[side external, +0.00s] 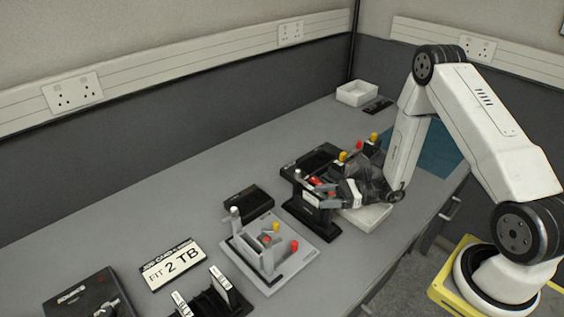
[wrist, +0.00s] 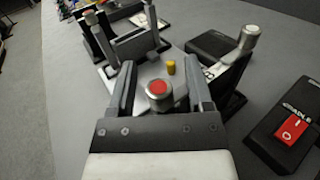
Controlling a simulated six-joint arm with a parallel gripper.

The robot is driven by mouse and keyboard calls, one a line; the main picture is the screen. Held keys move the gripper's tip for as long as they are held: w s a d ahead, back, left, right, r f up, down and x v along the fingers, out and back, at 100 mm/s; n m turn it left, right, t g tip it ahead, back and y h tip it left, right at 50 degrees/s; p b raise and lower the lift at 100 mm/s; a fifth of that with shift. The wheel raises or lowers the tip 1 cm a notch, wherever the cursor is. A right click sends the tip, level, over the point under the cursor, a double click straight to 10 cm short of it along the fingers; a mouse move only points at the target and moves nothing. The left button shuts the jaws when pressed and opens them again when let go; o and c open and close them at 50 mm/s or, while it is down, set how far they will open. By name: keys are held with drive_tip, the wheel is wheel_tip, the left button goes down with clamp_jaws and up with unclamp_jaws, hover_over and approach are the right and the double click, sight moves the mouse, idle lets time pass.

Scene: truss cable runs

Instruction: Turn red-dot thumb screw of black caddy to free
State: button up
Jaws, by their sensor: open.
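The black caddy (side external: 312,218) stands on the bench, in front of my gripper in the side view. In the wrist view one black upright (wrist: 232,82) shows beside a silver post (wrist: 248,40); the rest is mostly hidden by my gripper. The thumb screw (wrist: 158,92), a silver knob with a red dot on top, sits between my fingers in the wrist view. My gripper (wrist: 160,66) is open, one finger on each side of the screw. I see no clear contact, and I cannot tell how deep the fingers reach. It also shows in the side view (side external: 338,190).
A grey caddy (side external: 300,262) with yellow and red knobs stands close by. A black box (side external: 249,202) lies behind it. A cradle box with a red switch (wrist: 292,128) lies to the right in the wrist view. A "FIT 2 TB" card (side external: 174,263) lies farther left.

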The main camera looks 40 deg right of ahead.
drive_tip(key=shift+w+a, duration=0.1)
drive_tip(key=shift+a, duration=0.1)
clamp_jaws()
drive_tip(key=shift+m+t+h, duration=0.4)
drive_tip(key=shift+t, duration=0.1)
drive_tip(key=m+t+h, duration=0.2)
drive_tip(key=h, duration=0.1)
drive_tip(key=m+t+h, duration=0.2)
drive_tip(key=shift+w+d, duration=0.25)
drive_tip(key=shift+w+d+m+t+h, duration=0.15)
drive_tip(key=shift+m+t+h, duration=0.4)
drive_tip(key=shift+m+h, duration=0.65)
drive_tip(key=shift+d+m+t+h, duration=0.15)
drive_tip(key=shift+m+t+h, duration=0.55)
drive_tip(key=shift+h, duration=0.9)
drive_tip(key=shift+m+h, duration=0.4)
